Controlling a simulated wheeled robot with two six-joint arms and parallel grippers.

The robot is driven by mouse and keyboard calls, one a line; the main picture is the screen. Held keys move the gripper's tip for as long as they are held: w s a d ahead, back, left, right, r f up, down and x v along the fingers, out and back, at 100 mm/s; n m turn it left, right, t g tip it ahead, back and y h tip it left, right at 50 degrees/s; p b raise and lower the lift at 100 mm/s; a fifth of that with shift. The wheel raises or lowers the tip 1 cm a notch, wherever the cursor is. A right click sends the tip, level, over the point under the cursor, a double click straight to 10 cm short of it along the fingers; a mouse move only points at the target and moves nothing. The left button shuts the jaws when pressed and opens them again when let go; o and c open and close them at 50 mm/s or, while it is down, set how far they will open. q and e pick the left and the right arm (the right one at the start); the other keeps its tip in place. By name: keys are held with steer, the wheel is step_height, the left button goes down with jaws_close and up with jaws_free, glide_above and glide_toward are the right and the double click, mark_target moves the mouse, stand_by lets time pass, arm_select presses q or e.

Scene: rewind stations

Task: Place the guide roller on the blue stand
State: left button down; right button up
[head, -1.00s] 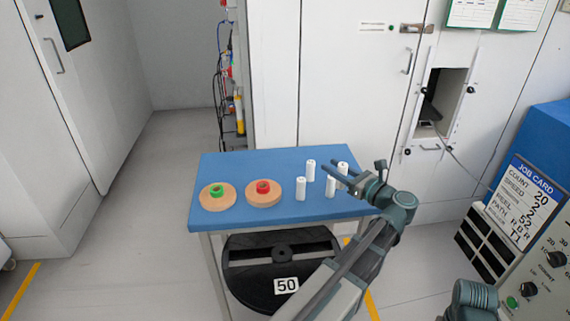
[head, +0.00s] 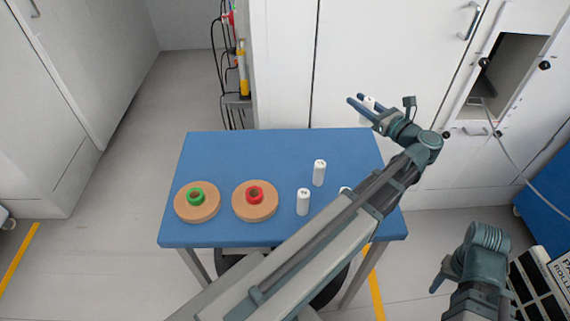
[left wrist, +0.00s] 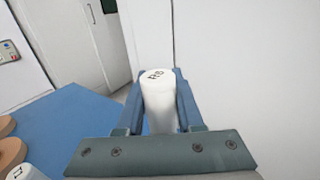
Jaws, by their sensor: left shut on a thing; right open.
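My left gripper (head: 362,106) is shut on a white guide roller (head: 368,103). In the left wrist view the roller (left wrist: 160,98) stands upright between the fingers, with a dark marking on its top that I cannot read surely. It is held up near the far right corner of the blue-topped stand (head: 250,150). White rollers stand upright on that top: one (head: 319,172), another nearer (head: 303,201), and a third (head: 345,190) partly hidden behind my left arm. My right gripper (head: 438,285) is open and empty, low at the right, away from the stand.
Two tan discs stand on the top's left part, one with a green core (head: 196,197), one with a red core (head: 255,195). The top's back left is clear. White cabinets (head: 400,60) rise behind. A blue machine (head: 545,210) is at the right edge.

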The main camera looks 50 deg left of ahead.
arm_select(q)
steer(key=shift+f+b, duration=4.95)
steer(key=shift+b, duration=0.05)
steer(key=shift+f, duration=0.1)
steer(key=shift+f, duration=0.15)
steer(key=c, duration=0.5)
jaws_free()
steer(key=shift+c, duration=0.2)
steer(key=shift+r, duration=0.25)
glide_above(379, 166)
steer(key=shift+w, duration=0.15)
